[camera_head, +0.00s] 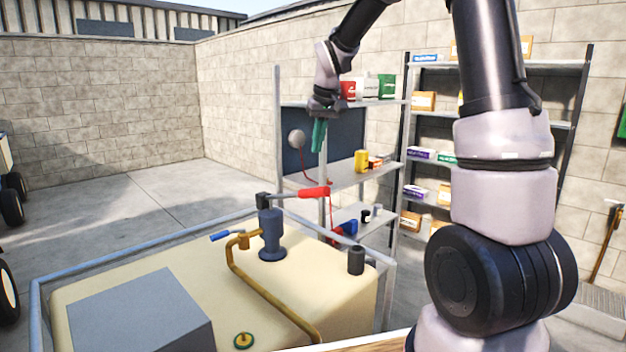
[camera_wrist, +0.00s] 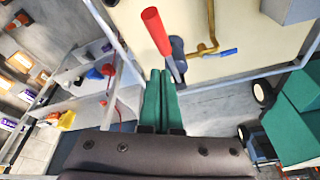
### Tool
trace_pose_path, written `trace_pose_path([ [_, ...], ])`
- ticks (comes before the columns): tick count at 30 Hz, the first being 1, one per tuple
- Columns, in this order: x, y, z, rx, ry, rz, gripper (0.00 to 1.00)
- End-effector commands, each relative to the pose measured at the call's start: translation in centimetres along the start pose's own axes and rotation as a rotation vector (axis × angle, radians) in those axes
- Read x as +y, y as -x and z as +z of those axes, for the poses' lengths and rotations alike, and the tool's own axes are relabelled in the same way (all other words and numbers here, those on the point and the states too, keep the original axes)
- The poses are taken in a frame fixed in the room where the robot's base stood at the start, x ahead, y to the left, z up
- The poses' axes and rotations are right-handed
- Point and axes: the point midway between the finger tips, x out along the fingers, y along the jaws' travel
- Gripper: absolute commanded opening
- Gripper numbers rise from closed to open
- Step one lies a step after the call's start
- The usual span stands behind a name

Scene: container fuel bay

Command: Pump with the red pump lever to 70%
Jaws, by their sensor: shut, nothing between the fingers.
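The red pump lever (camera_head: 312,192) sticks out to the right from the top of the blue-grey pump (camera_head: 271,232) on the cream tank (camera_head: 330,305). In the head view it lies close to level. My gripper (camera_head: 318,135) has green fingers, pointing down, shut and empty, above the lever and apart from it. In the wrist view the green fingers (camera_wrist: 160,82) lie together, and the red lever grip (camera_wrist: 156,30) shows just beyond their tips. I see no contact. No gauge or percent reading is visible.
A brass pipe (camera_head: 245,275) with a blue handle (camera_head: 222,236) runs from the pump over the tank. A blue rail (camera_head: 150,240) borders the tank. Shelves (camera_head: 345,178) with boxes and cans stand behind my gripper. A grey box (camera_head: 140,310) sits on the tank at front left.

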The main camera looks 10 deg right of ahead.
Motion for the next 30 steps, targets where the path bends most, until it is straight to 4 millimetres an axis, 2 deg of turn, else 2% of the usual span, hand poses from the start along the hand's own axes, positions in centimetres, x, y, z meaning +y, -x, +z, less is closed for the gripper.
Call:
trace_pose_path([
  [3, -0.8, 1.2, 0.8, 0.069, 0.216, 0.007, 0.0],
  [6, -1.2, 1.8, 1.2, 0.114, 0.362, 0.018, 0.0],
  [10, -1.6, 2.4, 1.5, 0.151, 0.483, 0.032, 0.0],
  [15, -1.7, 2.6, 1.7, 0.167, 0.538, 0.04, 0.0],
  [24, -1.7, 2.5, 1.7, 0.166, 0.538, 0.04, 0.0],
  [30, -1.7, 0.8, 1.4, 0.163, 0.537, 0.039, 0.0],
])
